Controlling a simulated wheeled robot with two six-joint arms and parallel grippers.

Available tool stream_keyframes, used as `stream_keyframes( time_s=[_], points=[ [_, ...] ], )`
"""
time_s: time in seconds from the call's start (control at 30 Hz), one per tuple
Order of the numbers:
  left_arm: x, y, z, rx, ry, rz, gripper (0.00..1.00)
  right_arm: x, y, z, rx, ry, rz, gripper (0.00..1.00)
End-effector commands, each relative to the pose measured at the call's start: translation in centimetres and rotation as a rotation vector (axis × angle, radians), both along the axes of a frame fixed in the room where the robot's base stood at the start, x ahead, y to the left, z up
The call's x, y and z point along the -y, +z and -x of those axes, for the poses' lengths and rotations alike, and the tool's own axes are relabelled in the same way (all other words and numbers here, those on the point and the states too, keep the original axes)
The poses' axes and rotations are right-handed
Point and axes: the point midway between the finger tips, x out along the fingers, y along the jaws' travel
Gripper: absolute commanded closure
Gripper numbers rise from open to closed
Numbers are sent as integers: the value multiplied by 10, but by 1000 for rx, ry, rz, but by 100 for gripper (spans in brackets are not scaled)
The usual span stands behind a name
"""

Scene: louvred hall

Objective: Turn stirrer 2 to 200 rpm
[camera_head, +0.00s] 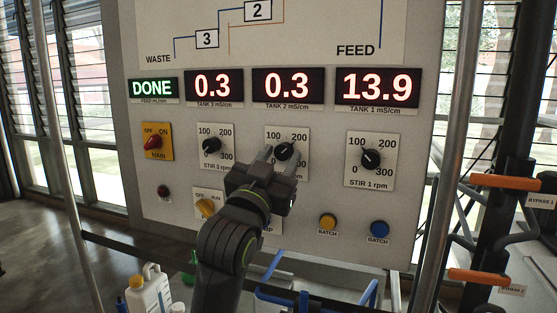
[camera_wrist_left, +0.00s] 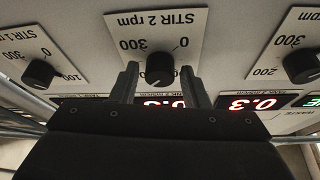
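The stirrer 2 knob (camera_head: 284,151) is a round black dial on a white plate marked 100, 200 and 300, in the middle of the panel. Its pointer is hard to read behind my gripper. My left gripper (camera_head: 279,158) reaches up to it from below. In the left wrist view, which shows the panel upside down, the knob (camera_wrist_left: 160,69) sits between the two spread fingers of my left gripper (camera_wrist_left: 160,74). Small gaps show beside the knob, so the fingers look open around it. My right gripper is not in view.
The stirrer 3 knob (camera_head: 211,146) is to the left and the stirrer 1 knob (camera_head: 371,159) to the right. A red main switch (camera_head: 154,142), yellow button (camera_head: 328,221) and blue button (camera_head: 379,229) are nearby. Displays (camera_head: 288,87) sit above. Metal posts flank the panel.

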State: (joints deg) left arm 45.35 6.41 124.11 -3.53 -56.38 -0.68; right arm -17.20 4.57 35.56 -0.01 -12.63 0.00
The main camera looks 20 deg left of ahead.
Motion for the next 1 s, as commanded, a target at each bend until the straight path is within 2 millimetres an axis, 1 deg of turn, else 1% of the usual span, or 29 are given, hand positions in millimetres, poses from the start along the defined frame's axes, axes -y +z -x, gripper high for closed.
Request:
stream_keyframes(
  time_s=[0.03, 0.07, 0.33, 0.47, 0.57, 0.67, 0.9, 1.0],
  points=[
    [0, 0, 0, 0, 0, 0, 52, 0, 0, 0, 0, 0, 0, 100],
    [0, 0, 0, 0, 0, 0, 49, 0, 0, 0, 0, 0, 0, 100],
    [0, 0, 1, 0, 0, 1, 49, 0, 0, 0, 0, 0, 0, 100],
    [-1, -4, 7, 0, -1, 2, 49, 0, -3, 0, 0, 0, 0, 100],
    [-2, -10, 19, 2, -1, 2, 49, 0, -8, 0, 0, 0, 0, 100],
    [-4, -17, 36, 2, -1, 2, 49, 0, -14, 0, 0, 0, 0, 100],
    [-8, -36, 81, 3, -2, 3, 49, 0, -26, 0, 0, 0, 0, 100],
    [-8, -40, 82, 3, -5, -4, 49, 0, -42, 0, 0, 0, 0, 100]
  ],
)
